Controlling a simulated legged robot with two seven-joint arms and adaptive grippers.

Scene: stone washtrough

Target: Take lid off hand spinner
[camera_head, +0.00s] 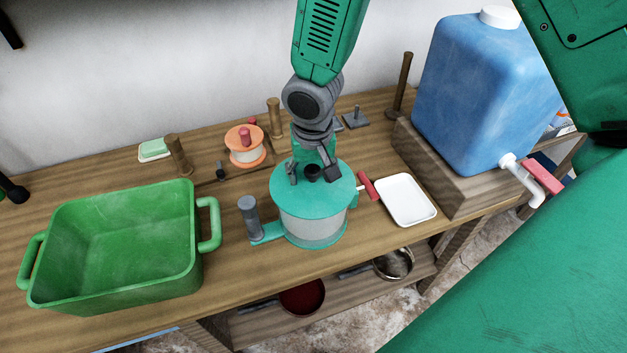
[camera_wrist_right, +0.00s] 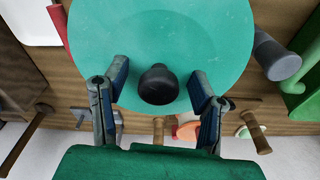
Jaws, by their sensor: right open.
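The hand spinner (camera_head: 312,230) stands upright on the wooden bench, with a clear drum, a teal base and a grey upright post on its left. Its round teal lid (camera_head: 335,190) lies flat on top, and also fills the top of the right wrist view (camera_wrist_right: 205,35). A black knob (camera_head: 313,173) sits at the lid's middle; it shows clearly in the wrist view (camera_wrist_right: 158,86). My right gripper (camera_head: 312,171) is above the lid, open, with one finger on each side of the knob and gaps between (camera_wrist_right: 159,80). My left gripper is not in view.
A green tub (camera_head: 120,280) stands left. A white tray (camera_head: 407,200) lies right of the spinner, near its red handle (camera_head: 368,186). A blue water container (camera_head: 485,90) stands on a wooden block. An orange-and-white spool (camera_head: 245,150) and wooden pegs are behind. Pans sit on the shelf below.

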